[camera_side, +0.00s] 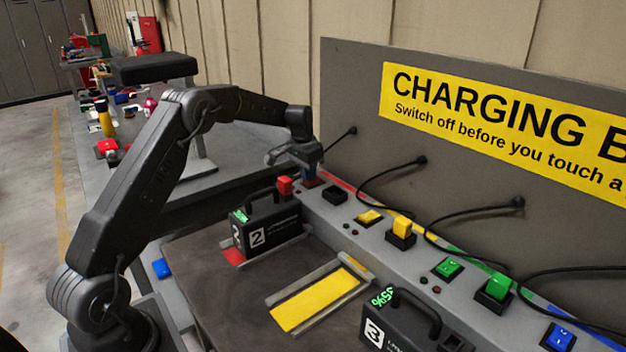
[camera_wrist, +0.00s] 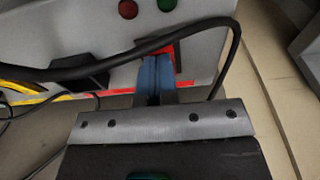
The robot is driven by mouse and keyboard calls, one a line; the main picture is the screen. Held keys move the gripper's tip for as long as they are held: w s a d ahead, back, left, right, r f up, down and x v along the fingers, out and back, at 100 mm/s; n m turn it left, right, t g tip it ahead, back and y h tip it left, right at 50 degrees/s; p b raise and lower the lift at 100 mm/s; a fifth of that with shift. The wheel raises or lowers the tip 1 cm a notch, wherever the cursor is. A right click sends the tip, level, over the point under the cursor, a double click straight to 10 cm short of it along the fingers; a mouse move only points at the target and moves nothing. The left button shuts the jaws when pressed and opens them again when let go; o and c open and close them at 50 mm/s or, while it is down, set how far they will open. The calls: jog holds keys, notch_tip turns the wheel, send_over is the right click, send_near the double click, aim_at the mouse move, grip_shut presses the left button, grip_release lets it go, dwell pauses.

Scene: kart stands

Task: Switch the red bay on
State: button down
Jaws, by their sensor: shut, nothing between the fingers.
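My gripper (camera_side: 312,180) is at the back shelf, fingers down, behind battery 2. In the wrist view its blue fingers (camera_wrist: 157,82) are shut with nothing between them. They are over or against the red switch (camera_wrist: 174,50), of which only an edge shows; its rocker position is hidden and contact is unclear. Battery 2 (camera_side: 268,232), black with a handle and a green display, stands on the red bay (camera_side: 232,256). A red plug (camera_side: 285,185) stands at its back. A red lamp (camera_wrist: 128,9) and a green lamp (camera_wrist: 167,4) by the switch look dark.
A black cable (camera_wrist: 110,56) crosses close by the fingers. The yellow bay (camera_side: 318,298) is empty; battery 3 (camera_side: 400,325) stands right of it. Yellow (camera_side: 370,216), green (camera_side: 448,267) and blue (camera_side: 558,337) switches line the shelf. A panel (camera_side: 350,110) rises behind.

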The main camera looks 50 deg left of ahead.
jog(key=shift+f, duration=0.15)
jog(key=shift+r, duration=3.55)
jog(key=shift+d+r, duration=0.1)
jog(key=s+d+r+t, duration=0.2)
jog(key=s+d+r, duration=1)
jog(key=s+d, duration=0.3)
jog(key=s+d+f+t, duration=0.1)
jog(key=s+d, duration=0.3)
jog(key=s, duration=0.6)
jog(key=s+d+f, duration=0.3)
jog(key=s+d, duration=0.2)
jog(key=s, duration=0.5)
jog(key=shift+f+t, duration=0.15)
jog(key=shift+t, duration=0.25)
